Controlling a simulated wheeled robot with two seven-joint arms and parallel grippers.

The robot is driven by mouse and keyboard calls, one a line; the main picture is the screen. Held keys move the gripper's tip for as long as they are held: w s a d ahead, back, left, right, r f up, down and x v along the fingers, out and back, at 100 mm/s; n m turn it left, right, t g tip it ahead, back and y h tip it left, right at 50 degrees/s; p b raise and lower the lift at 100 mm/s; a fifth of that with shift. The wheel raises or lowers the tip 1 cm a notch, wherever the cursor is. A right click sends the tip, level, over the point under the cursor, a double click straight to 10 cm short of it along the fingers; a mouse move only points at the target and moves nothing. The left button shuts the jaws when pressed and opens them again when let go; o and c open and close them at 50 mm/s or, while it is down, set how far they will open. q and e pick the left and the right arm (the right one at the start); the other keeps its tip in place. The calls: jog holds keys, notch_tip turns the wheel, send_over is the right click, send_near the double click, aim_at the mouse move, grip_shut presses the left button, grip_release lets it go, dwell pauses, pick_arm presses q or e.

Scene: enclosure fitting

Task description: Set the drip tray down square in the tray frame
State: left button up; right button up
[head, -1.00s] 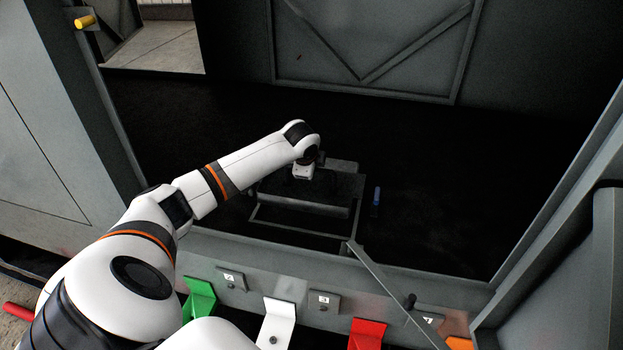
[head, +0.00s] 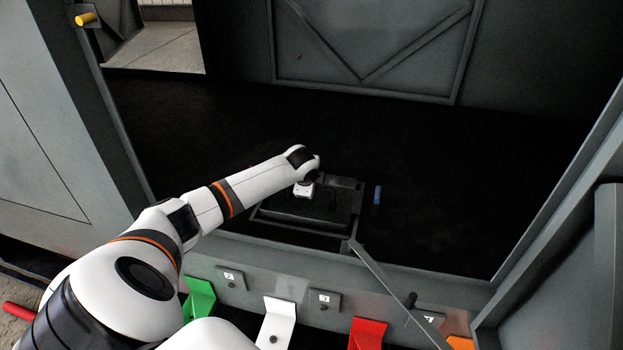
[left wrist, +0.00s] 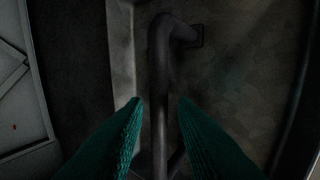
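The dark drip tray (head: 325,212) sits low inside the tray frame (head: 290,231) on the dark floor of the enclosure, in the head view. Its edges look roughly in line with the frame, but the dark hides whether it is fully seated. My left gripper (head: 304,197) is over the tray's left part. In the left wrist view the green fingers (left wrist: 160,101) stand on both sides of a dark bar handle (left wrist: 160,75), with a narrow gap visible at each side. The tray floor (left wrist: 230,80) shows beside the handle. My right gripper is out of view.
A small blue piece (head: 377,195) stands right of the frame. A slanted grey bar (head: 385,278) crosses the front sill. Green (head: 199,299), white (head: 276,322) and red (head: 367,334) brackets line the front.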

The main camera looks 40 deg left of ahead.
pick_arm(q)
jog(key=shift+o, duration=0.6)
jog(key=shift+s+r, duration=0.1)
jog(key=shift+r, duration=0.15)
jog(key=p+v, duration=0.1)
jog(key=v, duration=1)
jog(key=shift+d+r+p, duration=0.15)
jog(key=shift+r+p, duration=0.1)
jog(key=shift+p, duration=0.1)
jog(key=shift+s, duration=0.1)
